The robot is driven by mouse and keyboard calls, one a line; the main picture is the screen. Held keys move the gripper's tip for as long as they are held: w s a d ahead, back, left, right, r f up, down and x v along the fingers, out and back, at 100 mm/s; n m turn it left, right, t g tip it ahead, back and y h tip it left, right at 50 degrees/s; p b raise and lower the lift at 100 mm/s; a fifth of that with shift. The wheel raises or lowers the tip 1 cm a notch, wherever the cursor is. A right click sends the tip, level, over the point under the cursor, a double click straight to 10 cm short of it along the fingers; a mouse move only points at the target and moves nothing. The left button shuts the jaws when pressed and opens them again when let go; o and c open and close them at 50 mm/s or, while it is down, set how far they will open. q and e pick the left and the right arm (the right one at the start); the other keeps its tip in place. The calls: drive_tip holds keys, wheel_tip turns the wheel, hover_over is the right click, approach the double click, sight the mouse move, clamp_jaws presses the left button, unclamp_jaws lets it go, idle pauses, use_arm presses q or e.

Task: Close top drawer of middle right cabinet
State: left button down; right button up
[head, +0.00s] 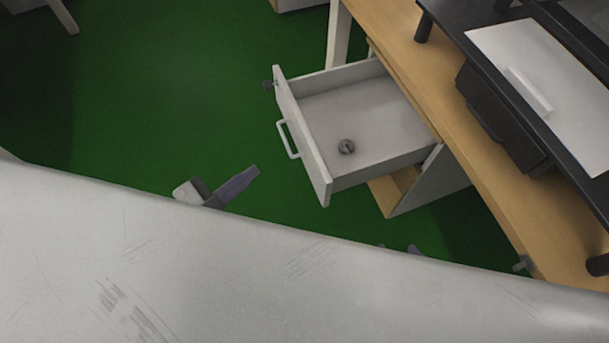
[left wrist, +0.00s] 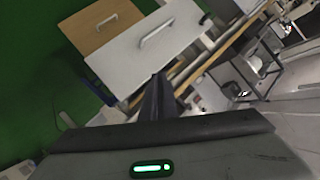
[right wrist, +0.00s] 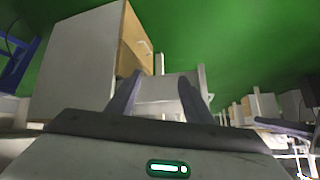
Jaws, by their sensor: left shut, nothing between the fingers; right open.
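The open top drawer (head: 365,110) is a light grey box pulled out from under the wooden desk in the head view. Its white front has a bar handle (head: 288,140), and a small round dark object (head: 346,147) lies inside. The white front (left wrist: 150,48) also shows in the left wrist view, beyond my fingers. My left gripper (head: 252,174) is shut and empty, left of and below the drawer front in the head view, apart from it. My right gripper (right wrist: 158,90) is open, with a pale panel beyond its fingers; only its tips show in the head view.
The wooden desk (head: 400,45) runs along the right, carrying a black stand (head: 455,15) with a white panel and a dark box (head: 500,120). A wooden drawer front (left wrist: 98,25) shows beside the white one. Green floor lies free left of the drawer.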

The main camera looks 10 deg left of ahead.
use_arm(q)
wheel_tip(320, 180, down, 4)
drive_tip(key=w+r+m+h+b, duration=0.1)
drive_tip(key=w+m+h+b, duration=0.1)
drive_tip(key=m+h+b, duration=0.35)
drive_tip(key=m+g+h+b, duration=0.3)
drive_tip(key=m+h+b, duration=0.1)
drive_tip(key=m+b, duration=0.75)
approach(315, 158)
drive_tip(key=x, duration=0.5)
drive_tip(key=shift+w+d+f, duration=0.15)
drive_tip(key=shift+d, duration=0.05)
drive_tip(key=shift+w+d, duration=0.25)
drive_tip(key=shift+d, duration=0.1)
use_arm(e)
drive_tip(key=w+a+f+n+g+y, duration=0.1)
drive_tip(key=a+f, duration=0.3)
drive_tip(key=f, duration=0.8)
drive_tip(key=shift+w+f, duration=0.2)
drive_tip(key=shift+f, duration=0.2)
